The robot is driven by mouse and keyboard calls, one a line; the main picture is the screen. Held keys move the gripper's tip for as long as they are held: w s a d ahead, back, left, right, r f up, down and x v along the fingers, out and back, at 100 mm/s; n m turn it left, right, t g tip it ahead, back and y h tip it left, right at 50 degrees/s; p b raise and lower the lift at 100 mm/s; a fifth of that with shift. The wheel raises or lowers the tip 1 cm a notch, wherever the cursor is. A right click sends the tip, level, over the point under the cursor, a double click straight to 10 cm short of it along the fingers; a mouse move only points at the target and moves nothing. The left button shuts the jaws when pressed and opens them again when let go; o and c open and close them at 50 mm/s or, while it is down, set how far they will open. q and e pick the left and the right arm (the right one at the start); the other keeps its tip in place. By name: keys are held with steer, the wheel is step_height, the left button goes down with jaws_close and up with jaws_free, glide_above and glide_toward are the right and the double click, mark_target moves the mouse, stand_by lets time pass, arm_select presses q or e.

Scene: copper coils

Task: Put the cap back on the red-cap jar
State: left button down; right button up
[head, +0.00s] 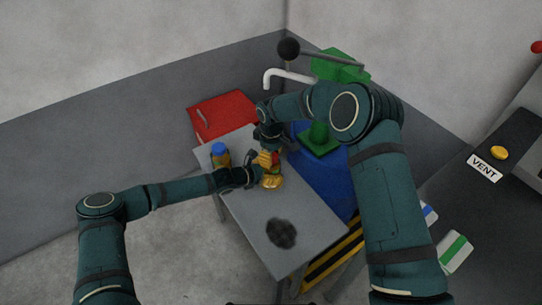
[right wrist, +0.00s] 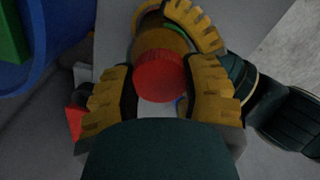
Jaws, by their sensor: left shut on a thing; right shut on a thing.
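The red cap (right wrist: 160,76) is between the two yellow fingers of my right gripper (right wrist: 163,92), which is shut on it. In the right wrist view the amber jar (right wrist: 158,42) lies directly beyond the cap; whether they touch is unclear. My left gripper (right wrist: 180,22) is shut around the jar's body, its yellow fingers showing at the top. In the head view the red cap (head: 275,159) is small and partly covered where my right gripper (head: 271,155) and left gripper (head: 264,166) meet above the table. The fingers hide most of the jar.
A blue-capped amber jar (head: 220,157) stands left on the grey table (head: 308,212).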

steer(key=o, duration=1.3)
steer(key=shift+c, duration=0.2)
steer(key=shift+r, duration=2.25)
steer(key=shift+o, duration=0.2)
steer(key=shift+s+r+n, duration=0.1)
steer(key=shift+r+n, duration=0.75)
steer(key=shift+n, duration=0.05)
steer(key=shift+r+n, duration=0.7)
steer(key=shift+r, duration=0.2)
